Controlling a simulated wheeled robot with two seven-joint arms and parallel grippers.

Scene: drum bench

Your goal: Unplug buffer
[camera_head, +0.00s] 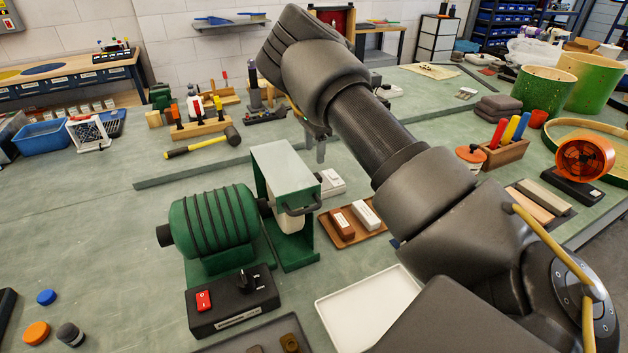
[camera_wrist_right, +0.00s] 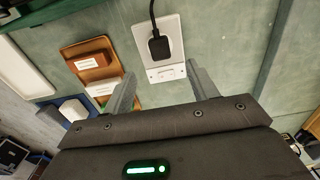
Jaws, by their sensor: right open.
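The buffer (camera_head: 215,225) is a green ribbed motor beside a green guard housing with a pale top. A black control box (camera_head: 232,303) with a red switch is in front of it. A white outlet (camera_head: 331,184) lies just right of the housing. In the right wrist view, a black plug (camera_wrist_right: 158,47) sits in the outlet's white plate (camera_wrist_right: 174,32), with its black cord running to the top edge. My right gripper (camera_wrist_right: 160,72) is open and empty, its fingertips apart on either side of the plate's near end. Its fingers are mostly hidden in the head view. My left gripper is not in view.
A brown tray (camera_head: 361,237) with a brown and a white block is right of the housing. An empty white tray (camera_head: 345,310) is nearer. A mallet (camera_head: 205,143) and tool rack lie behind. My right arm covers much of the bench's right middle.

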